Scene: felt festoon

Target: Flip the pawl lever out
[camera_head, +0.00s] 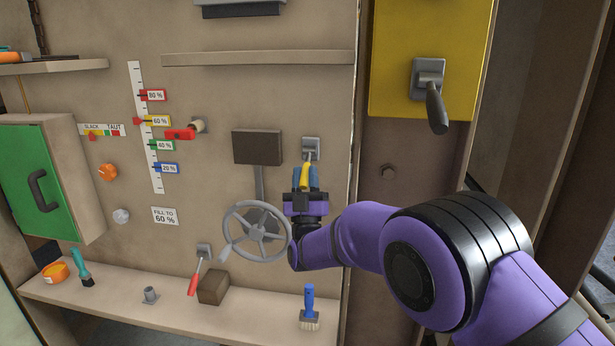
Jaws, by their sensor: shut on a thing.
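A small lever with a yellow handle (305,174) hangs from a grey wall bracket (311,147), just right of the spoked handwheel (257,231); I take it as the pawl lever. My gripper (307,178) reaches up to it from below, at the end of my purple arm. Its blue fingers are on either side of the yellow handle and shut on it. The handle points down and slightly left. Its lower end is hidden by the gripper.
A dark box (257,147) is above the handwheel. A yellow panel (393,89) with a black-handled lever (436,107) is at upper right. A green door (36,190) is left.

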